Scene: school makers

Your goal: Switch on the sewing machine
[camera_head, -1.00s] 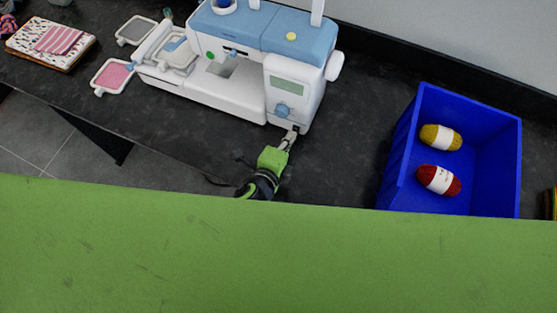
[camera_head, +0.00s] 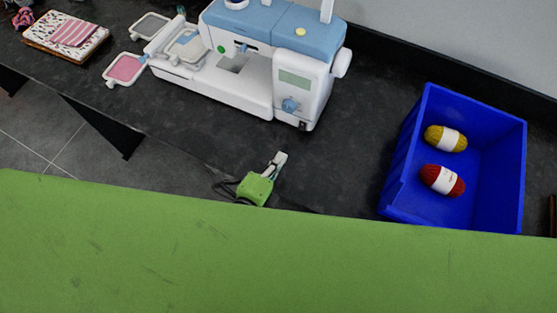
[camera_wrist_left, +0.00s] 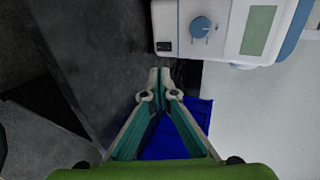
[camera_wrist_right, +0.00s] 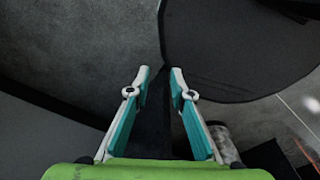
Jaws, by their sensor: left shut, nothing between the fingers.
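The white and blue sewing machine (camera_head: 270,85) stands upright on the dark table. A small black switch (camera_head: 303,126) sits low on its right end, below the blue dial (camera_head: 290,105). The switch (camera_wrist_left: 164,46) and dial (camera_wrist_left: 200,27) also show in the left wrist view. My left gripper (camera_head: 280,158) is shut and empty, apart from the machine on the near side of the switch. Its closed tips (camera_wrist_left: 159,73) show in the left wrist view. My right gripper (camera_wrist_right: 160,72) is open and empty over the floor, away from the machine.
A blue bin (camera_head: 398,165) with a yellow yarn ball (camera_head: 445,138) and a red yarn ball (camera_head: 442,180) stands on the right. The table between machine and bin is clear.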

